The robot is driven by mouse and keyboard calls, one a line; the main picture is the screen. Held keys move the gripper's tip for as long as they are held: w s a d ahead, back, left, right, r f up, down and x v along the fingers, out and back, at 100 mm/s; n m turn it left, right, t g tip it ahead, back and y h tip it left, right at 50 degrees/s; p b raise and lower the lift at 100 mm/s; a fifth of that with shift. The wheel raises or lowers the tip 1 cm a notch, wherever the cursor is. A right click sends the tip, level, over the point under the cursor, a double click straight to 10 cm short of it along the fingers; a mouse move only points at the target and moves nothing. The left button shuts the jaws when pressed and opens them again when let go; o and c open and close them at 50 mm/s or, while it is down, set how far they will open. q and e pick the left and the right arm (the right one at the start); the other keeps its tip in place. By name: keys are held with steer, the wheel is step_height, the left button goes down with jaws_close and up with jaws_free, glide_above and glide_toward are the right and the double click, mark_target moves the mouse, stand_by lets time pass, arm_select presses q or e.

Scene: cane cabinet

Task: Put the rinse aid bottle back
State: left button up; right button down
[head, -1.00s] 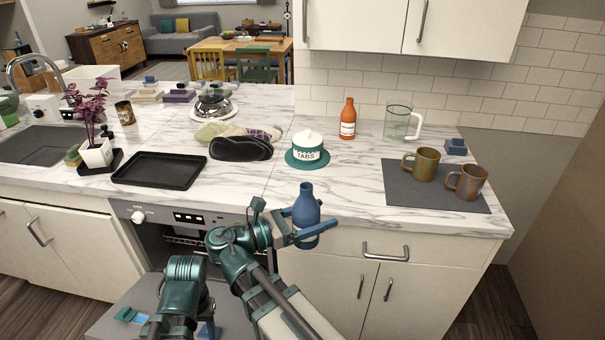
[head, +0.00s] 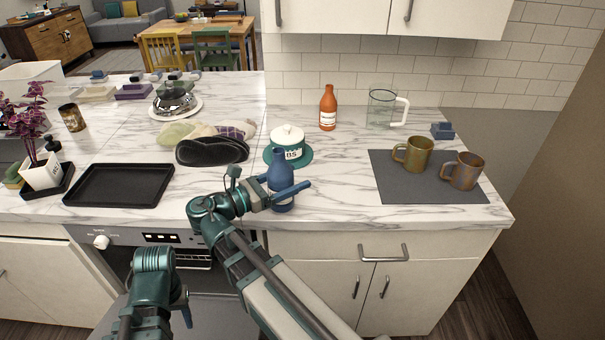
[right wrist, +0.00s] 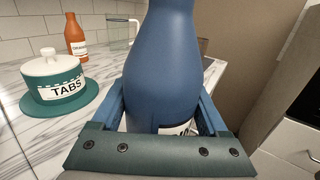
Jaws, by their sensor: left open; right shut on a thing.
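The blue rinse aid bottle (head: 281,172) is upright near the counter's front edge, in front of the teal TABS jar (head: 288,146). My right gripper (head: 288,196) is shut around its lower body. In the right wrist view the bottle (right wrist: 160,65) fills the middle between the blue fingers (right wrist: 160,112), and its top is cut off. Its label is mostly hidden by the gripper. I cannot tell whether its base touches the counter. My left gripper (head: 186,305) is open and low, in front of the dishwasher, partly hidden by its own arm.
An orange bottle (head: 328,110) and a glass jug (head: 382,108) stand at the back. Two mugs (head: 412,154) stand on a grey mat (head: 385,190) at right. Marble is bare between jar and mat.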

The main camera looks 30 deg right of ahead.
steer(key=w+d+f+b, duration=0.1)
steer(key=w+d, duration=0.1)
steer(key=w+d+f+b, duration=0.2)
steer(key=d, duration=0.1)
steer(key=w+d+f+b, duration=0.1)
steer(key=w+d, duration=0.1)
steer(key=d, duration=0.1)
steer(key=shift+w+d+f, duration=0.15)
steer(key=shift+w+f, duration=0.1)
steer(key=shift+w, duration=0.15)
steer(key=shift+f+b, duration=0.15)
steer(key=shift+b, duration=0.2)
jaws_free()
steer(key=shift+r+p, duration=0.3)
steer(key=a, duration=1.2)
steer(key=shift+s+f, duration=0.15)
steer(key=shift+s, duration=0.1)
